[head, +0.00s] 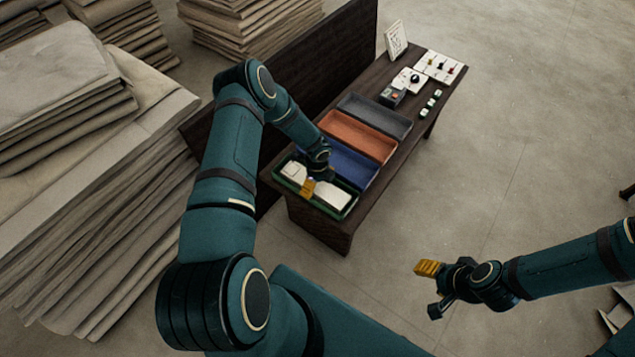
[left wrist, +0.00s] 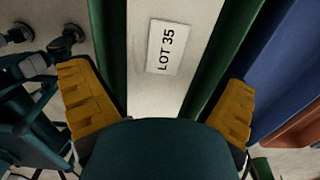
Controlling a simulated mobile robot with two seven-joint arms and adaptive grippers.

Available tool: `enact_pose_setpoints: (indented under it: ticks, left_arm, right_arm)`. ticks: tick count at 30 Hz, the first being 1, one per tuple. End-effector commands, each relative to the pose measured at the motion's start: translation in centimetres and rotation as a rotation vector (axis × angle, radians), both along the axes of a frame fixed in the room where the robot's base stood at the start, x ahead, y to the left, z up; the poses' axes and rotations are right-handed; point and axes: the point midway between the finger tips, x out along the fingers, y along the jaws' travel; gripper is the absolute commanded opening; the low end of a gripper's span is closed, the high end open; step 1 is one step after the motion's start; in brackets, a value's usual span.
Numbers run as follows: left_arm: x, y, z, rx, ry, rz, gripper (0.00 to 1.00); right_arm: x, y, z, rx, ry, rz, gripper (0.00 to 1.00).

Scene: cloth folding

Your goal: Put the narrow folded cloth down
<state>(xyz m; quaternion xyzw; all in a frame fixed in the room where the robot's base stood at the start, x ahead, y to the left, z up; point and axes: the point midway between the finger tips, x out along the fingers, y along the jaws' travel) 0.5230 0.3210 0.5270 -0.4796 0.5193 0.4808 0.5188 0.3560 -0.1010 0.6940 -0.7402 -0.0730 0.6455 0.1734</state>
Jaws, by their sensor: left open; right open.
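The narrow folded cloth (head: 333,196) is pale and lies in the green tray (head: 352,209) at the near end of the table. In the left wrist view the cloth (left wrist: 147,90) runs as a pale strip between the green tray walls, with a white "LOT 35" label (left wrist: 166,47) over it. My left gripper (head: 308,187) is above the middle of the green tray and hides part of the cloth. In the left wrist view its yellow fingers (left wrist: 160,108) are spread wide on either side of the strip. My right gripper (head: 432,290) is open and empty over the floor.
Blue (head: 350,166), orange (head: 362,134) and grey (head: 376,117) trays stand beside the green one on the dark table (head: 400,150). Small items and a white card (head: 396,39) sit farther back. Large cloth stacks (head: 90,200) fill the left.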

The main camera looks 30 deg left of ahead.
Motion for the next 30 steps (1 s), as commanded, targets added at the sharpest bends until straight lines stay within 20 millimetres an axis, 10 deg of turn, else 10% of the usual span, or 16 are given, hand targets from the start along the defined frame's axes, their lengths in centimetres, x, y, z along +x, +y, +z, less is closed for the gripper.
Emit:
enact_pose_setpoints:
  ticks: [14,30]
  left_arm:
    - [0.0,0.0,1.7,0.0,0.0,0.0,1.0]
    - [0.1,0.0,12.1,0.001,-0.002,0.001,1.0]
  right_arm:
    - [-0.3,0.0,1.8,0.001,0.007,0.002,0.54]
    - [-0.8,0.1,3.9,0.004,0.018,0.004,0.54]
